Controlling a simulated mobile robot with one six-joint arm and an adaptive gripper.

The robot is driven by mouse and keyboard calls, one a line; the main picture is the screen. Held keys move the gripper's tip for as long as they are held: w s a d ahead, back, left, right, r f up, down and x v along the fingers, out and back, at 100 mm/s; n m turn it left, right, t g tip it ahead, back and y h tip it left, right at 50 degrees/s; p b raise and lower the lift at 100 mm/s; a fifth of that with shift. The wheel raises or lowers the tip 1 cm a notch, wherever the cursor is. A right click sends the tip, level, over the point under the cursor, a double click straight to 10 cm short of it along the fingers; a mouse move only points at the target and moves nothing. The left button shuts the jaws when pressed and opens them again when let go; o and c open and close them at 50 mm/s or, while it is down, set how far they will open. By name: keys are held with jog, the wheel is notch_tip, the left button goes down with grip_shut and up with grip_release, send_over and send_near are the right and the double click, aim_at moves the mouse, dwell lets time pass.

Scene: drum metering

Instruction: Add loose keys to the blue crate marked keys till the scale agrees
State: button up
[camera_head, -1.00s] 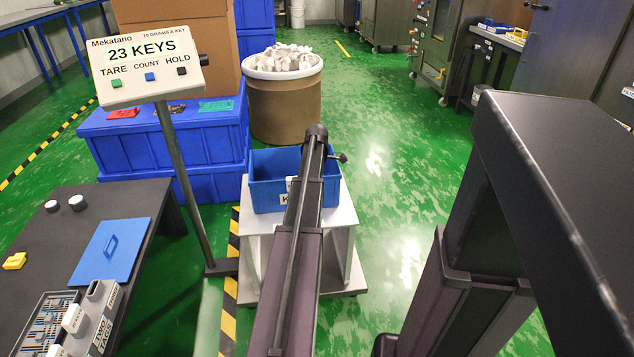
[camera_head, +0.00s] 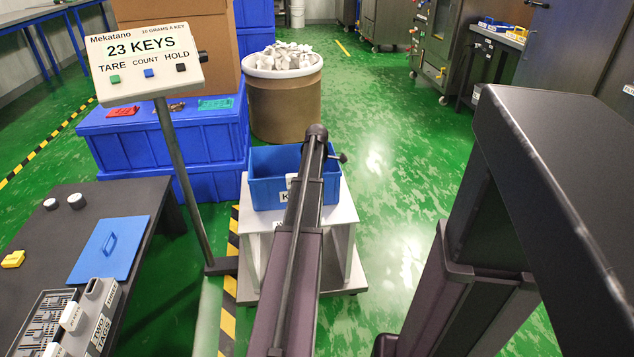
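The blue crate (camera_head: 266,194) stands on the white scale platform (camera_head: 341,215); its label is mostly covered by my arm and I cannot see what lies inside. The scale display (camera_head: 148,48) reads 23 KEYS, with 10 GRAMS A KEY above and TARE, COUNT and HOLD buttons below. A brown drum (camera_head: 285,109) behind the crate is heaped with loose white pieces (camera_head: 285,57), which look like the keys. My arm reaches forward over the crate. My gripper's fingers are hidden behind the arm, so I cannot see whether they hold anything.
Blue lidded crates (camera_head: 170,143) stand left of the drum, with a cardboard box (camera_head: 180,28) behind. A dark table (camera_head: 45,225) at left holds a blue lid (camera_head: 110,248), grey bins (camera_head: 102,292) and small items. The scale's post (camera_head: 185,180) stands left of the crate.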

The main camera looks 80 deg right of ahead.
jog(key=o, duration=0.8)
jog(key=shift+r, duration=0.1)
notch_tip(320, 180, up, 16)
jog(key=f+p, duration=0.1)
jog(key=p, duration=1.5)
jog(key=w+a+b, duration=0.1)
jog(key=w+a, duration=0.3)
jog(key=a, duration=0.1)
jog(key=shift+w+a+f, duration=0.15)
jog(key=shift+f, duration=0.05)
dwell(0.6)
